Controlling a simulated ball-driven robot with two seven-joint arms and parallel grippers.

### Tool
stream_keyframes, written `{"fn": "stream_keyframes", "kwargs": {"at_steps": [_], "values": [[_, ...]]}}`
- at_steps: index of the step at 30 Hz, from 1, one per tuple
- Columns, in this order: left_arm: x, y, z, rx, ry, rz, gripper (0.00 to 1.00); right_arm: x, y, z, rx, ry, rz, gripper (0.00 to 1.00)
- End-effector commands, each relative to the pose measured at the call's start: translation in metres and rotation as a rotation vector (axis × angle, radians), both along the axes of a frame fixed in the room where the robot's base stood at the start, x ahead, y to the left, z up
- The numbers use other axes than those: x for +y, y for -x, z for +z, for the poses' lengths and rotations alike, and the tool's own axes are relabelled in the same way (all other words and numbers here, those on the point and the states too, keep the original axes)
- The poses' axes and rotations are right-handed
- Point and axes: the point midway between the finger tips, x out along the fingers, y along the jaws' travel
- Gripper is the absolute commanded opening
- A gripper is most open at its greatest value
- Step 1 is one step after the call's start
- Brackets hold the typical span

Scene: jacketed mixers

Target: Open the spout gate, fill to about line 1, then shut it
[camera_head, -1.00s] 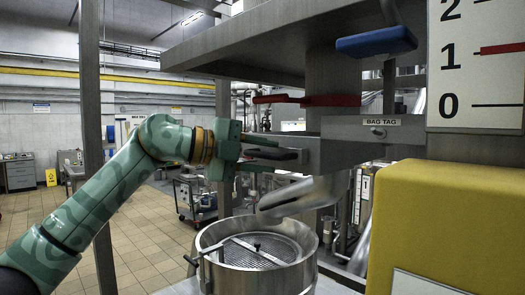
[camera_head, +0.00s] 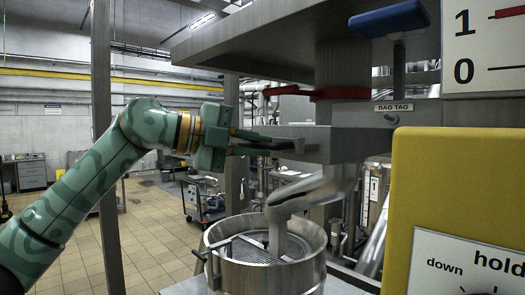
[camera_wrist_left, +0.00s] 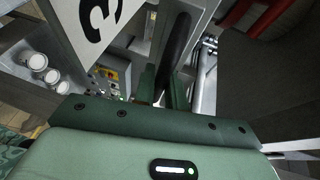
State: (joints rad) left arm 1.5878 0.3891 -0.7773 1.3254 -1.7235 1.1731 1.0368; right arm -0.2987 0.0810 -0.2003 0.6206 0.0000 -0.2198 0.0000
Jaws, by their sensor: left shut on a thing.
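The spout gate sits in a grey steel housing (camera_head: 345,143) under the hopper neck, below a "BAG TAG" label. My left gripper (camera_head: 268,144) is shut on the gate's dark handle at the left side of the housing; the dark bar (camera_wrist_left: 175,50) also shows between the fingers in the left wrist view. Below the housing is the slanted metal spout (camera_head: 310,190). A grey stream (camera_head: 278,235) falls from its mouth into the round steel vessel (camera_head: 265,277), onto its mesh. The scale board (camera_head: 485,45) shows 1 and 0, with a red mark at line 1. My right gripper is not in view.
A red lever (camera_head: 345,93) and a blue handle (camera_head: 390,18) are above the gate. A yellow cabinet (camera_head: 440,170) with a "down/hold" dial panel (camera_head: 465,265) fills the right. A trolley (camera_head: 203,200) stands on the open tiled floor at left.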

Motion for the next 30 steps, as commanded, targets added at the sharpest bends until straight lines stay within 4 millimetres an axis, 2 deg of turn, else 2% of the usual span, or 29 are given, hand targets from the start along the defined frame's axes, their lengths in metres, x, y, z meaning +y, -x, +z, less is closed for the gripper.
{"fn": "stream_keyframes", "kwargs": {"at_steps": [3, 4, 6, 14, 17, 20, 30], "values": [[0.000, -0.001, -0.001, 0.002, -0.001, 0.001, 0.00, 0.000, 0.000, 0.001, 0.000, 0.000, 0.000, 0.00], [0.000, -0.001, -0.001, 0.002, -0.001, 0.001, 0.21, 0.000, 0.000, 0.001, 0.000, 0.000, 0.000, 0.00], [0.000, -0.001, -0.001, 0.002, -0.002, 0.001, 0.34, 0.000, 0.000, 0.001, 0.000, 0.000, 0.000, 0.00], [0.000, 0.000, 0.000, 0.000, 0.000, 0.001, 0.34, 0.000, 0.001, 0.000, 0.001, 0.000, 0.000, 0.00], [0.006, 0.001, 0.001, 0.000, 0.000, 0.002, 0.34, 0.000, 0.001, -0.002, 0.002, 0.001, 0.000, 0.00], [0.021, 0.007, 0.002, -0.002, 0.000, 0.004, 0.34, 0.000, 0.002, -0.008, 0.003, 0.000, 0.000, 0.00], [0.104, 0.040, 0.018, 0.000, 0.001, 0.005, 0.34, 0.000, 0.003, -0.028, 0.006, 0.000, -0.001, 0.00]]}}
